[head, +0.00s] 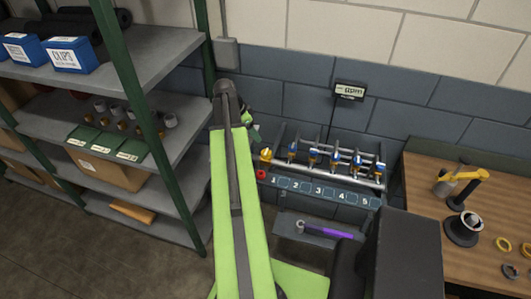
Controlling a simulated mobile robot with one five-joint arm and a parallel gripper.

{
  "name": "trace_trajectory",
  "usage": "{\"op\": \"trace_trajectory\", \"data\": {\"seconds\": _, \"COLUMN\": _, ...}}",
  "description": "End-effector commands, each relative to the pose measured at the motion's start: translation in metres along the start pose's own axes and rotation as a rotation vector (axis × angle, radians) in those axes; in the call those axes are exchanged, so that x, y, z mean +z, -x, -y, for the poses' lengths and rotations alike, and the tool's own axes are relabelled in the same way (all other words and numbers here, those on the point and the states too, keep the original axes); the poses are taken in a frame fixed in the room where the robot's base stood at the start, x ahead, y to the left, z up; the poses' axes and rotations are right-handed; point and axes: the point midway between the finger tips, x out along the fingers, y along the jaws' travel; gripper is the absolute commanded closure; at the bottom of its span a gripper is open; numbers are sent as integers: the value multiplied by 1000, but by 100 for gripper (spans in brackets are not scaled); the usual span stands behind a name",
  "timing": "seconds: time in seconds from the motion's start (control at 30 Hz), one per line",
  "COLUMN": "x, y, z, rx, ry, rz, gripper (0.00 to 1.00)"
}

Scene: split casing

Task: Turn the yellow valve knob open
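A small yellow knob (266,155) shows at the left end of a valve rack (325,188) against the wall, beside the position marked 1. A small red round part (261,174) sits just below it. My green arm reaches up the middle of the head view, just left of the rack. My gripper (250,127) seems to be at the arm's far end, above and a little left of the yellow knob, apart from it in the picture. It is small and partly hidden by the arm, so its fingers cannot be made out. Whether the knob is turned cannot be told.
Several blue-and-orange valves (336,160) line the rack. A purple-handled tool (326,231) lies on a shelf below. A wooden bench (489,224) with a yellow-armed fixture (466,185) stands right. Green-posted shelving (137,90) stands close on the left.

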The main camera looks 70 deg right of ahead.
Motion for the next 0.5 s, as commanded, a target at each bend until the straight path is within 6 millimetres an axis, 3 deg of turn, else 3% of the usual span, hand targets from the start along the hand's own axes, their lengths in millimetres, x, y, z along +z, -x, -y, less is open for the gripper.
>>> {"op": "trace_trajectory", "data": {"seconds": 0.03, "x": 3, "y": -15, "z": 0, "rx": 0, "ry": -1, "rz": 0, "gripper": 34}}
{"op": "trace_trajectory", "data": {"seconds": 0.5, "x": 4, "y": -117, "z": 0, "rx": 0, "ry": -1, "rz": 1, "gripper": 34}}
